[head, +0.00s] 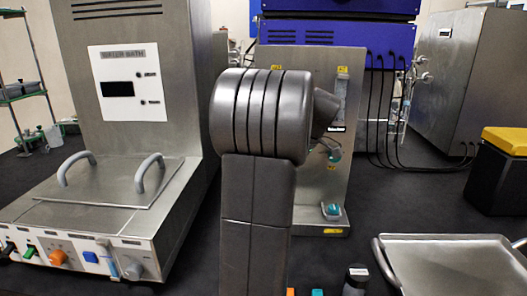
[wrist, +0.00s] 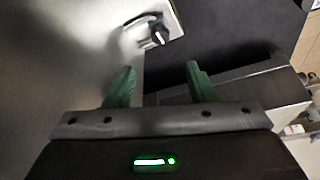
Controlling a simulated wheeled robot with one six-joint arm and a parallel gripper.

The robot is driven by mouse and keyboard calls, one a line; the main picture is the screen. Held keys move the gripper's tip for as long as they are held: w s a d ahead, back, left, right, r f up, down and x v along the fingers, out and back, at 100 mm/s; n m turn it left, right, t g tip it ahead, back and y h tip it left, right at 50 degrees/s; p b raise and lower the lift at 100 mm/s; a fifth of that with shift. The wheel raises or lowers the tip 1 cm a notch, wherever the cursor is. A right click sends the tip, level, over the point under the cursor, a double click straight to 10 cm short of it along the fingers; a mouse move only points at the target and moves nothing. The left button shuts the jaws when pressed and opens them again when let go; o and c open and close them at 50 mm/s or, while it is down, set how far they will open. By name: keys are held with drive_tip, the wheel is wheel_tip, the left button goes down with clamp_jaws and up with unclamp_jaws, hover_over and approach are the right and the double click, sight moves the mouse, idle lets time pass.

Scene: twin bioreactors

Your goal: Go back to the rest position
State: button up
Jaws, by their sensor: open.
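My gripper (wrist: 160,66) shows in the wrist view as two green fingers standing apart, with nothing between them. In the head view my grey arm stands upright in the middle and hides the gripper. In the wrist view, a small pale plate with a dark fitting (wrist: 158,36) lies beyond the fingertips, apart from them. A large brushed-metal surface (wrist: 60,70) fills the left of that view, close to the left finger.
The water bath (head: 128,85) stands left, with a handled lid (head: 110,182). A metal panel (head: 340,190) stands behind my arm, before a blue cabinet (head: 330,40). A metal tray (head: 450,262) lies front right, near a small dark bottle (head: 356,280). A yellow-lidded black box (head: 495,178) stands right.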

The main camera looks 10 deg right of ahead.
drive_tip(key=x, duration=1.3)
drive_tip(key=shift+f, duration=0.1)
drive_tip(key=shift+s, duration=0.1)
